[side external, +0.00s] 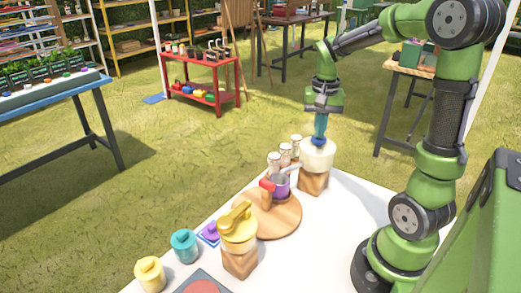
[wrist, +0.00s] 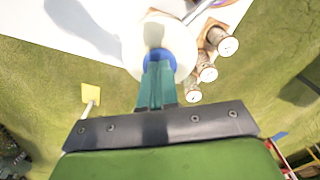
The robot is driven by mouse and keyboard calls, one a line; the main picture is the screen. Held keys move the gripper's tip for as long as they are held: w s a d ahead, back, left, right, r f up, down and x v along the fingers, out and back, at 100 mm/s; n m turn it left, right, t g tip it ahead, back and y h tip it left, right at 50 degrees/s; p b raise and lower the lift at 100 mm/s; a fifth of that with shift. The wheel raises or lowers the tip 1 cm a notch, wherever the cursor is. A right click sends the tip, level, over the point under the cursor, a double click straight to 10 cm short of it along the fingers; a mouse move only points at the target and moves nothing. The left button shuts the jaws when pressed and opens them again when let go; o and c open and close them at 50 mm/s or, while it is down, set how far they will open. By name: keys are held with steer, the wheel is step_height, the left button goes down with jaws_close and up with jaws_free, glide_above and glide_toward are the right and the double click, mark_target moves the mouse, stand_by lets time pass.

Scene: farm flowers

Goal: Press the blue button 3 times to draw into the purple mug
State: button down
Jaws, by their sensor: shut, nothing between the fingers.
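A white dispenser (side external: 318,157) stands on a wooden block (side external: 313,182) at the table's far corner, with a blue button (side external: 317,142) on top. My gripper (side external: 320,132) points straight down over the button, fingers together and empty. In the wrist view, the gripper tips (wrist: 158,72) overlap the near part of the blue button (wrist: 160,56) on the white dispenser top (wrist: 178,40). I cannot tell whether they touch or press it.
White-topped spools or jars (side external: 274,160) stand behind the mug; they also show in the wrist view (wrist: 205,68). A yellow dispenser (side external: 238,226) on a block, a teal jar (side external: 184,246) and a yellow jar (side external: 150,276) stand nearer. The table right of the board is clear.

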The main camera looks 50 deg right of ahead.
steer(key=shift+f, duration=0.4)
steer(key=shift+r, duration=1.3)
stand_by(2.0)
steer(key=shift+f, duration=1.35)
steer(key=shift+r, duration=1.35)
